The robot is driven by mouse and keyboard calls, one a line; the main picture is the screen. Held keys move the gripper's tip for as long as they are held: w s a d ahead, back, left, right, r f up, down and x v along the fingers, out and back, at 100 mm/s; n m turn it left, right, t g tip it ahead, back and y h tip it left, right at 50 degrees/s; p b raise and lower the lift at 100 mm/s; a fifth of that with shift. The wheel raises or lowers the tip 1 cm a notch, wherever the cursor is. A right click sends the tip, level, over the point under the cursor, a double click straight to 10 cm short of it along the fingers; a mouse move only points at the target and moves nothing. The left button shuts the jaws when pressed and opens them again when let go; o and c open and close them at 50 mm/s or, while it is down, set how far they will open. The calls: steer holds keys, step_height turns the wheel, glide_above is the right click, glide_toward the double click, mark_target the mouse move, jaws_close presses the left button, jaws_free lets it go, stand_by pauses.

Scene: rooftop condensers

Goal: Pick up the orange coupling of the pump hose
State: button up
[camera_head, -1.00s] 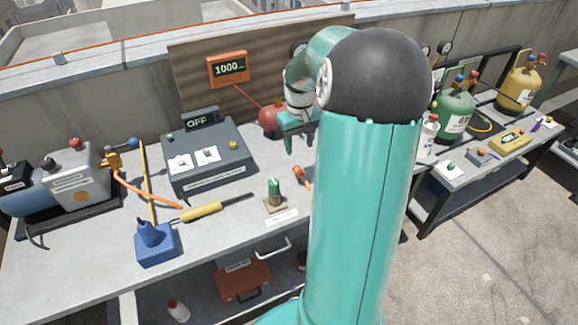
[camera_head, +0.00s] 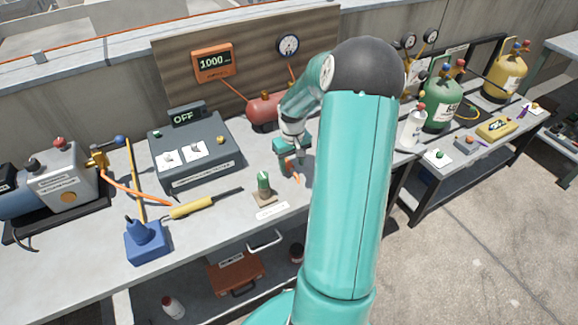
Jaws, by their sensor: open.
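A small orange piece (camera_head: 296,178), which looks like the coupling, is on the grey bench (camera_head: 225,255) near its right end. It is partly hidden by my gripper (camera_head: 293,169). An orange hose (camera_head: 135,187) runs from the grey and blue pump (camera_head: 68,180) at the left toward a yellow-handled tool (camera_head: 192,207). No link from this hose to the orange piece is visible.
A green-topped fitting (camera_head: 263,182) on a small base stands just left of my gripper. A grey box marked OFF (camera_head: 195,150) and a red tank (camera_head: 265,112) stand behind. A blue funnel-like block (camera_head: 146,240) is at the front left. My arm hides the bench's right end.

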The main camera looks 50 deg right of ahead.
steer(key=shift+f, duration=0.9)
jaws_close()
steer(key=shift+r, duration=0.5)
step_height(320, 180, up, 2)
steer(key=shift+r, duration=0.2)
steer(key=s+d+r, duration=0.5)
steer(key=s+r, duration=0.4)
steer(key=s, duration=0.4)
steer(key=shift+d+r, duration=0.2)
steer(key=shift+r, duration=0.1)
